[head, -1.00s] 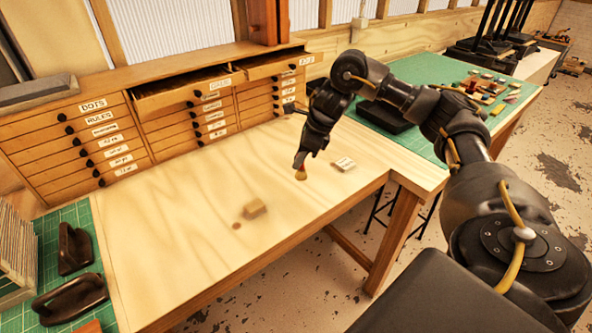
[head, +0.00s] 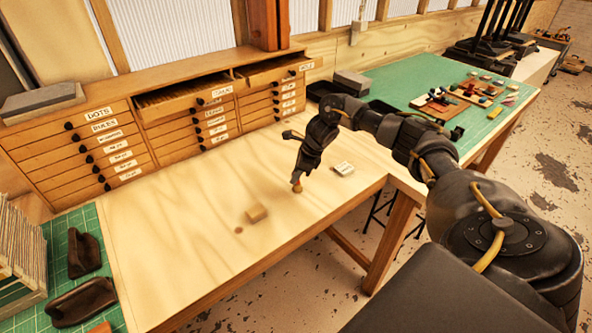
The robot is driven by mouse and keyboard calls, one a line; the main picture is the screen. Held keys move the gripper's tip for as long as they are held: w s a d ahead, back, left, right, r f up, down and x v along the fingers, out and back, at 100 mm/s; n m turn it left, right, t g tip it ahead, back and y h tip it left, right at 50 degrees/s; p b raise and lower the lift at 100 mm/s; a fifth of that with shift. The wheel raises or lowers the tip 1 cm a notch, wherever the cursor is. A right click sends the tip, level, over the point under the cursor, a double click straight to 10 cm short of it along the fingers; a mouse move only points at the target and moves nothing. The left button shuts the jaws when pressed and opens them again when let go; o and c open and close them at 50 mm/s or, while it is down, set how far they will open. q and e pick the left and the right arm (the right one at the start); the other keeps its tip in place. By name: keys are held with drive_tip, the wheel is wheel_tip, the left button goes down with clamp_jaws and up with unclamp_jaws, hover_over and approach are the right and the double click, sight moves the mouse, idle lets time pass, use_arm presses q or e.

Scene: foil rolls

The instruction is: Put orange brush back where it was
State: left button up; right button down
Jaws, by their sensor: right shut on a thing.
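My right gripper (head: 299,176) is over the middle of the pale wooden bench top (head: 190,245), pointing down. It is shut on a small orange-brown thing (head: 297,187), seemingly the orange brush, which shows just below the fingertips. Most of it is hidden by the gripper. I cannot tell whether its lower end touches the bench. My left gripper is not in view.
A small tan block (head: 256,213) and a round brown spot (head: 239,230) lie left of the gripper; a white labelled card (head: 343,168) lies right. Two top drawers of the cabinet (head: 100,150) stand open behind. Dark handled tools (head: 83,252) sit at lower left.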

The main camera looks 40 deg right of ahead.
drive_tip(key=shift+f, duration=0.1)
drive_tip(key=c, duration=1.2)
unclamp_jaws()
drive_tip(key=shift+c, duration=0.2)
drive_tip(key=shift+r+b, duration=0.3)
drive_tip(key=b+v, duration=0.2)
drive_tip(key=v, duration=0.9)
drive_tip(key=shift+s+d+r, duration=0.15)
drive_tip(key=shift+r, duration=0.1)
